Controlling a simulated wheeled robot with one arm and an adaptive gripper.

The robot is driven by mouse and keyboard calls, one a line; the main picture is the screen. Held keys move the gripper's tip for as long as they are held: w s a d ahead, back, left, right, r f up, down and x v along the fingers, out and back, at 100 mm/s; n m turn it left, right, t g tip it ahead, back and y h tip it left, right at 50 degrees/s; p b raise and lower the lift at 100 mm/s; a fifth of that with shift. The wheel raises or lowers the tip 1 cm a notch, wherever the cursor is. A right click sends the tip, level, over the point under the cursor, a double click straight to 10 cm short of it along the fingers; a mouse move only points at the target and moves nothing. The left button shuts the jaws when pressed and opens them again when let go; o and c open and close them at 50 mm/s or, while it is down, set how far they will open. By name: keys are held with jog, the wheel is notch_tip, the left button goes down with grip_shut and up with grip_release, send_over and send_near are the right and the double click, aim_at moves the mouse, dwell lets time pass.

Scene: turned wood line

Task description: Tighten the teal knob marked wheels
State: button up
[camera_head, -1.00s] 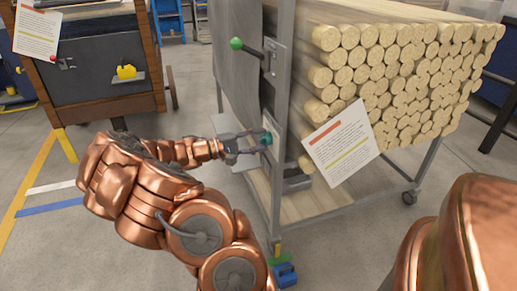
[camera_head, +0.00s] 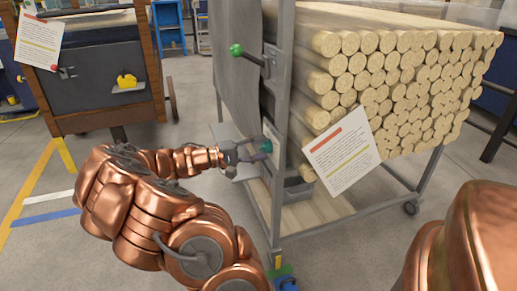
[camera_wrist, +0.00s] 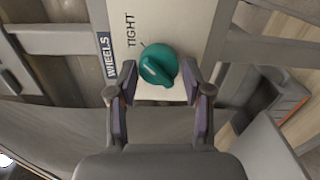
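The teal knob (camera_wrist: 158,65) sits on a pale plate (camera_wrist: 180,22) lettered WHEELS and TIGHT in the wrist view. It has a raised grip with a pale mark, and TIGHT stands above and left of it. In the head view the knob (camera_head: 267,146) is on the front post of the log cart. My gripper (camera_wrist: 160,78) is open, one finger on each side of the knob's lower part. I see gaps beside the knob; contact is not clear. My gripper also shows in the head view (camera_head: 255,151), reaching the plate from the left.
The cart (camera_head: 283,100) carries stacked round wooden rods (camera_head: 390,75). A green-tipped lever (camera_head: 237,50) stands above the knob, and a paper sign (camera_head: 342,160) hangs at right. A grey bin (camera_head: 298,188) sits below. A wooden cabinet (camera_head: 95,70) is at left; floor between is clear.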

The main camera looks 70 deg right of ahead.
jog(key=shift+o, duration=1.2)
jog(key=v, duration=1.2)
jog(key=shift+r, duration=0.15)
jog(key=s+a+r+t+y+p, duration=0.25)
jog(key=a+r+p, duration=0.25)
jog(key=r+p, duration=0.35)
jog(key=s+a+r+t+y+p, duration=0.1)
jog(key=s+a+r+y+p, duration=0.1)
jog(key=s+a+r+p, duration=0.5)
jog(key=s+a+r+n+t+y+p, duration=0.1)
jog(key=a+r+n+t+y+p, duration=0.2)
jog(key=a+r+p, duration=0.7)
jog(key=s+a+r+n+t+y+p, duration=0.2)
jog(key=a+r+n+t+y+p, duration=0.2)
jog(key=a+r+p, duration=0.6)
jog(key=a+n+t+p, duration=0.1)
jog(key=a+p, duration=0.5)
jog(key=a, duration=0.2)
jog(key=shift+a+r+n, duration=0.3)
jog(key=shift+a+r, duration=0.1)
